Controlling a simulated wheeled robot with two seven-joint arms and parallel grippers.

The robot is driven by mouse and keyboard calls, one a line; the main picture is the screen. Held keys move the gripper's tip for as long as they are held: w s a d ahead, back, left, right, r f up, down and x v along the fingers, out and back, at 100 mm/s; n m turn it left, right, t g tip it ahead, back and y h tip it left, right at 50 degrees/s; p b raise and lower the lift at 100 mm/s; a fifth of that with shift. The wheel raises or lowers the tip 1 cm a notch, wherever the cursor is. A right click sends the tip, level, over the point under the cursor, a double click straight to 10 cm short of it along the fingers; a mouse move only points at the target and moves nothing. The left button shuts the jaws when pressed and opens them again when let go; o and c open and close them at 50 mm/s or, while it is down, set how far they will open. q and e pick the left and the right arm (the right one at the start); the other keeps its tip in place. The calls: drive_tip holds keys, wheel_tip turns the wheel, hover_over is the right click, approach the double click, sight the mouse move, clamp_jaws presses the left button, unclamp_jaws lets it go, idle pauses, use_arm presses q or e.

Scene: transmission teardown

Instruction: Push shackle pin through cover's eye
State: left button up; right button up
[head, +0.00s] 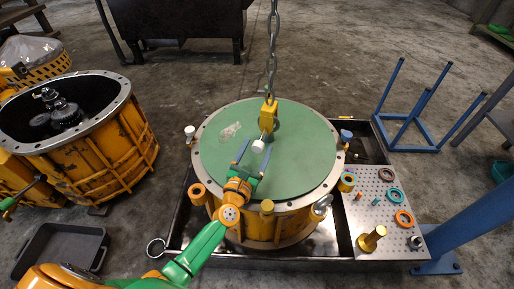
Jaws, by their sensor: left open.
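The green round cover (305,160) lies on top of the yellow transmission housing (262,229). A chain (271,50) hangs from above and ends in a yellow hook or shackle (268,115) over the cover's middle. A white pin head (258,146) with a thin shank shows just below the yellow piece. My left gripper (257,147) reaches in from the lower left, its blue fingers open on either side of the white head. I cannot tell whether the fingers touch it. The cover's eye is too small and partly hidden to make out. My right gripper is out of view.
The housing stands in a dark tray (180,225). A perforated plate (378,215) at right holds rings and a brass post (372,238). An open yellow housing (85,160) stands at left. A blue frame (412,115) stands at right. Several knobs and rings surround the cover's rim.

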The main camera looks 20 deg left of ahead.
use_arm(q)
drive_tip(key=shift+w, duration=0.35)
clamp_jaws()
idle(1.2)
